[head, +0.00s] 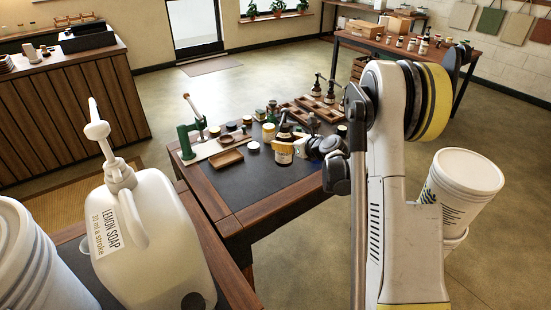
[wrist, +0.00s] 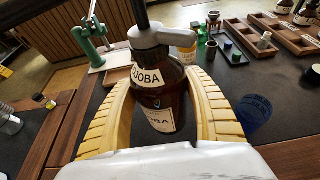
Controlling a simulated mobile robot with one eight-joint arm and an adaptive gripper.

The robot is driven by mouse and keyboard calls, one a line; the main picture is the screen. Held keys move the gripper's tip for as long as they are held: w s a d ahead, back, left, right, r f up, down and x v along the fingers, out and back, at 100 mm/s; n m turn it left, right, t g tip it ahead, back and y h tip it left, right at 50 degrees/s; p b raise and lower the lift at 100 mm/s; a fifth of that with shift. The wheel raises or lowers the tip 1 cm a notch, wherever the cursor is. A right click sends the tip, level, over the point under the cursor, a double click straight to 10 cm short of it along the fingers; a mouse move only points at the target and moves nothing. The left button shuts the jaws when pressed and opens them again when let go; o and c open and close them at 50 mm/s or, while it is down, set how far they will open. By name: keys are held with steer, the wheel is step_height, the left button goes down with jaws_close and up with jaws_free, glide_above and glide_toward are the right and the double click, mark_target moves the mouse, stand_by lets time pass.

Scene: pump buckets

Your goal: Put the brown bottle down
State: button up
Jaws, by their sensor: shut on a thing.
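The brown bottle (wrist: 158,105) has a grey pump head (wrist: 162,36) and white labels reading JOJOBA. It is upright between the two ribbed yellow fingers of my gripper (wrist: 160,78), which are shut on it. In the head view the bottle (head: 284,131) shows just behind my gripper (head: 283,151), over the dark top of the wooden table (head: 262,182). I cannot tell whether its base touches the table, as the fingers and wrist hide part of it.
A green press (head: 188,138), small jars and a wooden tray (head: 226,158) stand left of the bottle. Compartment trays (head: 297,110) and other brown bottles (head: 317,88) stand behind. A blue translucent cup (wrist: 256,112) is close right. The table's near part is bare.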

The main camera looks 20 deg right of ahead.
steer(key=w+a+f+b, duration=0.1)
steer(key=a+f+b, duration=0.2)
steer(key=f, duration=0.3)
steer(key=shift+w+a, duration=0.2)
steer(key=shift+w, duration=0.05)
steer(key=shift+f, duration=0.1)
steer(key=shift+f, duration=0.15)
steer(key=o, duration=1.4)
